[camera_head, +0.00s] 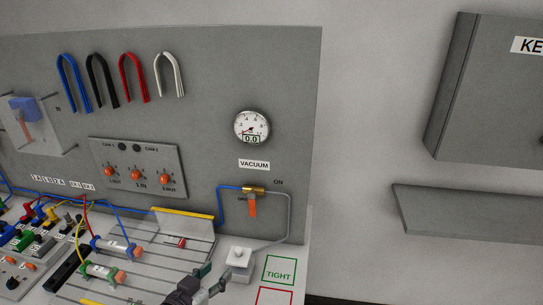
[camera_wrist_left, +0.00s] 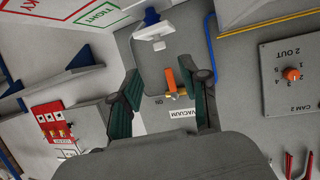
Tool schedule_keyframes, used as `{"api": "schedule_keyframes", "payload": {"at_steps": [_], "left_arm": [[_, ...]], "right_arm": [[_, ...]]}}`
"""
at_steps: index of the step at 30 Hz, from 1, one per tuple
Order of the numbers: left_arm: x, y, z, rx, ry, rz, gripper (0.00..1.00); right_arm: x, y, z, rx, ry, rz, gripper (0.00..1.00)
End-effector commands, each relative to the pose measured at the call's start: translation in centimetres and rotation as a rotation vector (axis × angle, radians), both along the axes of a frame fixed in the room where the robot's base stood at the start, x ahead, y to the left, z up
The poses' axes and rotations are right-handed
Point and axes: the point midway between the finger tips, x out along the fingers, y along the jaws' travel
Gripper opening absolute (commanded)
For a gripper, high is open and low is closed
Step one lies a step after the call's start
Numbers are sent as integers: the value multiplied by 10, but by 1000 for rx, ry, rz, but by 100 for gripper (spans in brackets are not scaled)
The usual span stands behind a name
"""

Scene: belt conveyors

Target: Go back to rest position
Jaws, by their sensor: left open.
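My left gripper (camera_head: 212,279) is at the bottom edge of the head view, above the grey workbench and in front of the panel. Only its front part shows there. In the left wrist view my left gripper (camera_wrist_left: 168,80) has its two dark green fingers spread wide, with nothing held between them. An orange valve handle (camera_head: 252,206) hangs down from a brass valve below the VACUUM label; it also shows in the left wrist view (camera_wrist_left: 170,81), beyond the gap between the fingers. My right gripper is in neither view.
A white block with a knob (camera_head: 240,257) stands right of the gripper, close to the green TIGHT label (camera_head: 279,271). A pressure gauge (camera_head: 251,127) and a control box (camera_head: 138,171) are on the upright panel (camera_head: 205,70). A grey wall shelf (camera_head: 465,215) is at right.

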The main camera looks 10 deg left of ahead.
Motion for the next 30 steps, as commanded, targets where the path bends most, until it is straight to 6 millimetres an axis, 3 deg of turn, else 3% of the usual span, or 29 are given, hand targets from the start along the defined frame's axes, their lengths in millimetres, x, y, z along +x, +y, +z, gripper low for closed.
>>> {"api": "schedule_keyframes", "payload": {"at_steps": [5,12,22,23,30], "left_arm": [[-36,1,-30,47,170,50,45],[-119,6,-73,144,516,97,45],[-217,8,-92,203,871,79,45],[-224,7,-95,206,896,75,45],[-206,6,-163,214,910,70,45]], "right_arm": [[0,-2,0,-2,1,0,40],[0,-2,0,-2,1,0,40],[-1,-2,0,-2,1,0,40],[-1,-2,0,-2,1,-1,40],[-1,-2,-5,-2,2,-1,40]]}}
